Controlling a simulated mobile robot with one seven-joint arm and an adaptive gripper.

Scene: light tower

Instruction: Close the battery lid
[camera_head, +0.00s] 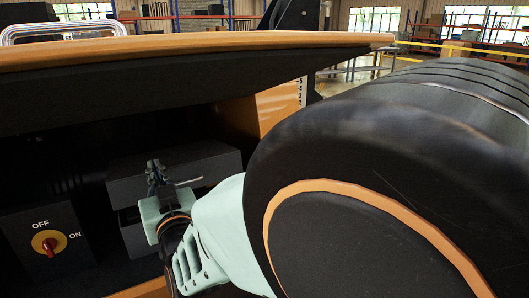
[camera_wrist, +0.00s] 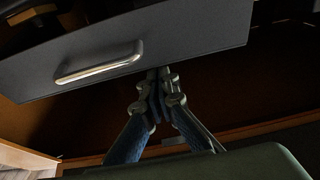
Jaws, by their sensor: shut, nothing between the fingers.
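The battery lid (camera_head: 218,167) is a dark grey panel on a dark box inside the open compartment, left of centre in the head view. Its silver bar handle (camera_head: 188,182) sticks out from the front. In the wrist view the lid (camera_wrist: 195,38) fills the upper part, with the handle (camera_wrist: 100,63) across its face. My gripper (camera_head: 154,166) is in front of the lid, left of the handle in the head view. In the wrist view its fingertips (camera_wrist: 159,74) are together, empty, at the lid's lower edge, right of the handle. Whether they touch the lid I cannot tell.
A red and yellow OFF/ON switch (camera_head: 49,243) sits on a dark box at the lower left. The orange-edged cover (camera_head: 200,47) of the compartment hangs open above my arm. The lower box part (camera_head: 135,238) is under the lid, in shadow.

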